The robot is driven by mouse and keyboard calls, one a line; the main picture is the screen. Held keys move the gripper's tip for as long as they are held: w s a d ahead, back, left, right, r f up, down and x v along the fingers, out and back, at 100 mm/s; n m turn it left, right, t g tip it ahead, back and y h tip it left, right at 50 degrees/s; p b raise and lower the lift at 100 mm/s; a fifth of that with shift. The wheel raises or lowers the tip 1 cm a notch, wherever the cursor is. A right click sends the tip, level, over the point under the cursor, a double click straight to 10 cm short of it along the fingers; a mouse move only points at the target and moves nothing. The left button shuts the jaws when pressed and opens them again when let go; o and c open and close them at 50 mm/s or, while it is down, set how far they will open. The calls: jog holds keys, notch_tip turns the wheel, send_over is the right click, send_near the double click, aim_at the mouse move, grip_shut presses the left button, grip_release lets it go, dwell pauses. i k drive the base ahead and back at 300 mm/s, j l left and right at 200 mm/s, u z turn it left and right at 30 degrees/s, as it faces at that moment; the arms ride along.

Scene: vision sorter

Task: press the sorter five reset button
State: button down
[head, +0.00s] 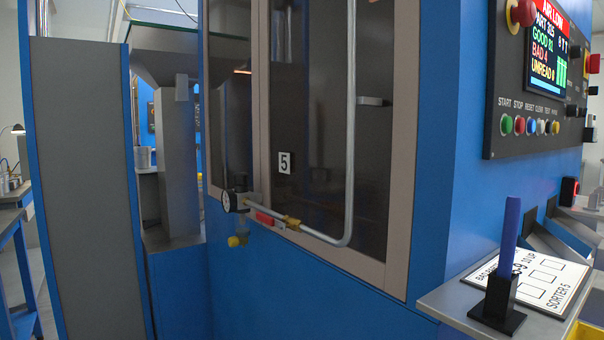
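The reset button (530,125) is a small blue button under the label RESET. It sits in a row on the dark control panel (493,80) at the upper right in the head view. A green START button (507,124) and a red STOP button (519,125) are to its left, and paler buttons are to its right. The blue sorter cabinet (434,170) bears a number 5 plate (284,162) behind its glass door. The screen (546,48) above the buttons has a red AIR LOW banner. My gripper is not in view.
A red knob (522,13) is above the panel's buttons. A shelf (446,303) below holds a blue marker (507,235) upright in a black stand and a SORTER 5 card (548,289). A gauge (229,201) and bent pipe (349,120) cross the door. A grey column (88,180) stands left.

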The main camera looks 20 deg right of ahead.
aim_at(531, 126)
jog(key=z, duration=1.85)
